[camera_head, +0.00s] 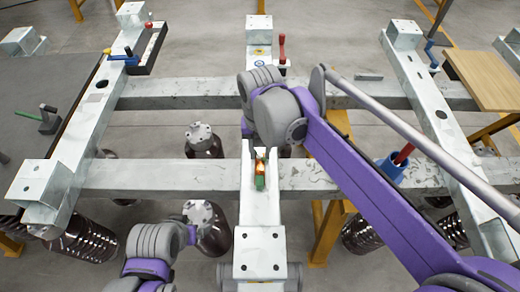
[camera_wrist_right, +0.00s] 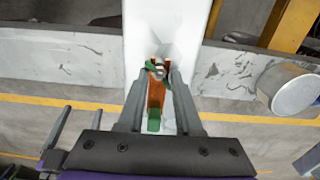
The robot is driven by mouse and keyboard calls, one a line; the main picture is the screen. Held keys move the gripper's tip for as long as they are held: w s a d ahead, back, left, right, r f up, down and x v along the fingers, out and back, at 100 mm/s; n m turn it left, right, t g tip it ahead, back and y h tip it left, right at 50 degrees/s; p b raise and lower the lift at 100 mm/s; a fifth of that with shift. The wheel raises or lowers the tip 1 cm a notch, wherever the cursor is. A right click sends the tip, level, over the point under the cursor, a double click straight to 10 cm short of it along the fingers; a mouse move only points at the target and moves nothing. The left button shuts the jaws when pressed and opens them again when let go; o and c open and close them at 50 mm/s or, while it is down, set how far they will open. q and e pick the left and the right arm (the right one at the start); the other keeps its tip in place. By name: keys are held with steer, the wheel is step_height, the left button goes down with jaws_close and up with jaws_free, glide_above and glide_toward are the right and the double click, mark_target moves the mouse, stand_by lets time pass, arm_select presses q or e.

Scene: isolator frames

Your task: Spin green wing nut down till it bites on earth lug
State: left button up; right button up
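The green wing nut (camera_wrist_right: 157,68) sits at the far end of the orange-copper earth lug (camera_wrist_right: 156,94) on the pale metal beam. A green block (camera_wrist_right: 153,121) lies at the lug's near end. My left gripper (camera_wrist_right: 78,120) shows only as two prongs in the wrist view, apart and empty. In the head view my left arm is at the bottom left.
The metal frame has cross rails (camera_head: 170,172) over a floor with dark ribbed insulators (camera_head: 210,232) below. A red-handled tool stands in a blue holder (camera_head: 391,168) at right. A black tray (camera_head: 148,50) is at the back left, a wooden board (camera_head: 482,80) at the right.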

jaws_close()
steer(key=shift+m, duration=0.3)
